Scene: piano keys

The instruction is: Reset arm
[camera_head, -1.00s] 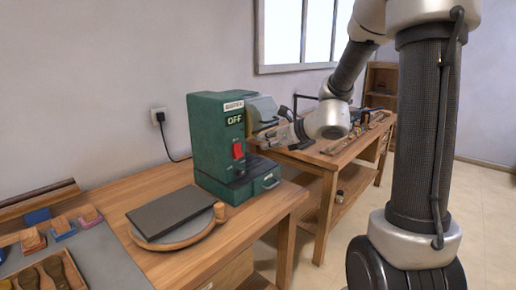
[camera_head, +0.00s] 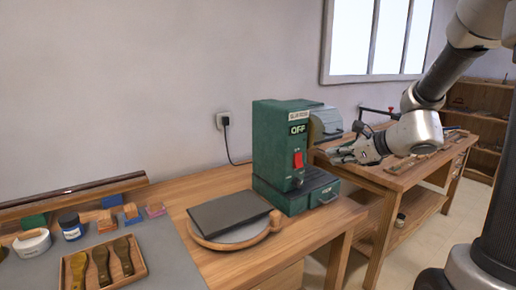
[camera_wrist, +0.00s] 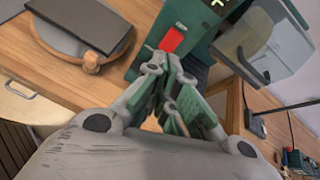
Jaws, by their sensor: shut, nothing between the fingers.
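My gripper (camera_head: 345,152) is to the right of the green machine (camera_head: 274,150) in the head view, above the gap between the two benches. In the wrist view my gripper (camera_wrist: 170,95) is shut and empty, its fingers in front of the lower part of the green machine (camera_wrist: 185,28). The machine carries an "OFF" sign and a red switch (camera_head: 298,160); the red switch also shows in the wrist view (camera_wrist: 173,40). I cannot tell how far the fingertips are from the machine.
A dark slab (camera_head: 228,212) lies on a round wooden board on the near bench. A wooden tray with brushes (camera_head: 104,262), jars and small blocks sit at left. A second bench (camera_head: 408,178) with tools stands at right. Floor shows between the benches.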

